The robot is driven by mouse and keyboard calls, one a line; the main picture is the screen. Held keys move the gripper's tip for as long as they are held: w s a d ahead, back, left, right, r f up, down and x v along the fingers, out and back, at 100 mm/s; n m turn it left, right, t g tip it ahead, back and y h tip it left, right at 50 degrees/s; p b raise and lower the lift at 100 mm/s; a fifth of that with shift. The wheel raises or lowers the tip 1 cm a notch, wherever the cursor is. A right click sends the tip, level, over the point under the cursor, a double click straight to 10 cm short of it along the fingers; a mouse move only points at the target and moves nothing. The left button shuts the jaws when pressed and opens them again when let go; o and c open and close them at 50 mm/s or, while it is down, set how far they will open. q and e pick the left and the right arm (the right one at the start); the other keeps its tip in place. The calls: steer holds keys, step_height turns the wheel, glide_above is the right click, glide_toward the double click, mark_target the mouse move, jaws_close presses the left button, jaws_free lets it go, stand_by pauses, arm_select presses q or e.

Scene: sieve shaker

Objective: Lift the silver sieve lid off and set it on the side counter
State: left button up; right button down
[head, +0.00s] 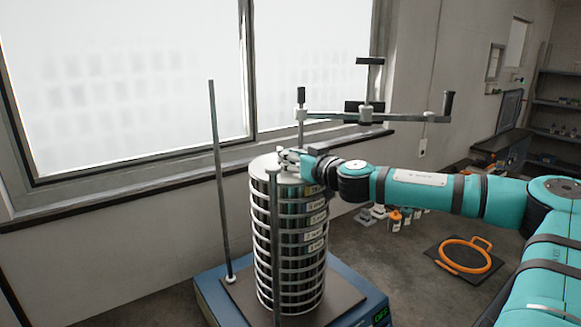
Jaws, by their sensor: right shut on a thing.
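The silver sieve lid (265,165) lies on top of the tall sieve stack (290,245). The stack stands on the blue shaker base (208,295), between upright rods. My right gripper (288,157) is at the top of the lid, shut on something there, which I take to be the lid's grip. The fingers largely hide that grip. The lid appears to rest level on the top sieve; I see no clear gap below it. My left gripper is not in view.
A clamp bar with handles (366,115) sits behind the stack, above the window sill. A front rod (274,245) stands close to the stack. On the dark counter at right are small bottles (395,220) and an orange ring on a black mat (437,255).

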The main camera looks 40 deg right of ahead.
step_height(320, 180, up, 9)
steer(key=p, duration=0.7)
steer(key=shift+r, duration=0.55)
